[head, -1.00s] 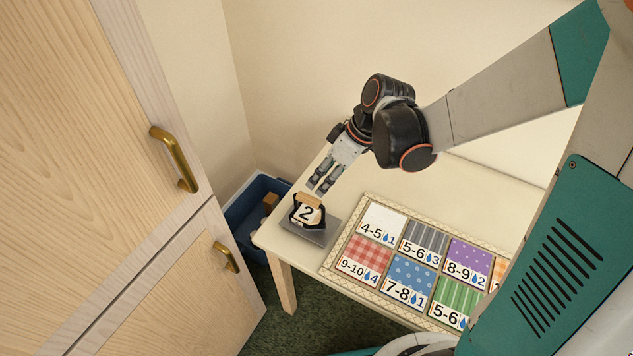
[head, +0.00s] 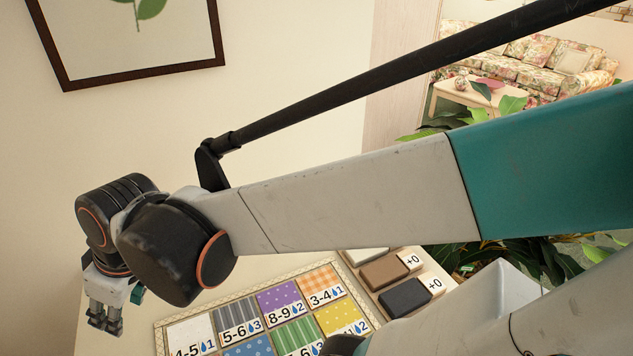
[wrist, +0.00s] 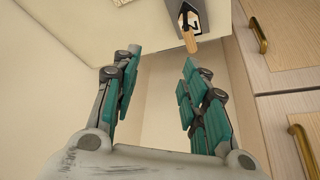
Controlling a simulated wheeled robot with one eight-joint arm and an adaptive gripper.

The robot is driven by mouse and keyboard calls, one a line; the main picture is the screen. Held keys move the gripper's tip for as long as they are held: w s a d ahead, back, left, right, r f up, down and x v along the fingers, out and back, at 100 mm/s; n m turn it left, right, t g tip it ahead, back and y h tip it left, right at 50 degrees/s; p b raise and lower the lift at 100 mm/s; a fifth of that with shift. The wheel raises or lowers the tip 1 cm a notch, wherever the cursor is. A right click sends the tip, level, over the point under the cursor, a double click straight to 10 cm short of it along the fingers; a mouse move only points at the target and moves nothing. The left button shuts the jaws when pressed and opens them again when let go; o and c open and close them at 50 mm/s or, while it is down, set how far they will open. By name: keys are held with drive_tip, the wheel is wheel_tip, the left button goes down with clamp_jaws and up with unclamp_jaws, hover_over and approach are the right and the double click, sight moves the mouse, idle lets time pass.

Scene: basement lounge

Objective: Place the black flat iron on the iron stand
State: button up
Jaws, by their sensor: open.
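A dark-framed iron with a wooden grip (wrist: 190,40) and a "2" label stands on a grey plate (wrist: 203,6) at the table's end, at the top of the wrist view. The plate looks like the iron stand. They are out of the head view now. My gripper (wrist: 161,62) is open and empty, with the iron beyond its fingertips and apart from them. In the head view my gripper (head: 105,325) hangs near the left edge, pointing down. A black block (head: 405,298) with a "+0" label lies right of the patterned cards; whether it is an iron I cannot tell.
A brown block (head: 384,271) lies beside the black one. A bordered board of patterned number cards (head: 280,305) covers much of the table. Cabinet doors with brass handles (wrist: 258,34) stand beyond the table's end. Plants (head: 510,105) and a floral sofa (head: 530,60) are at the right.

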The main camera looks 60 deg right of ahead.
drive_tip(key=s+d+r+m+t+h, duration=0.1)
drive_tip(key=s+d+r+m+t, duration=0.1)
drive_tip(key=s, duration=0.3)
drive_tip(key=shift+s+d+r+m+h, duration=0.2)
drive_tip(key=shift+d+r+m+h, duration=0.25)
drive_tip(key=shift+d+m, duration=0.3)
drive_tip(key=shift+c, duration=0.8)
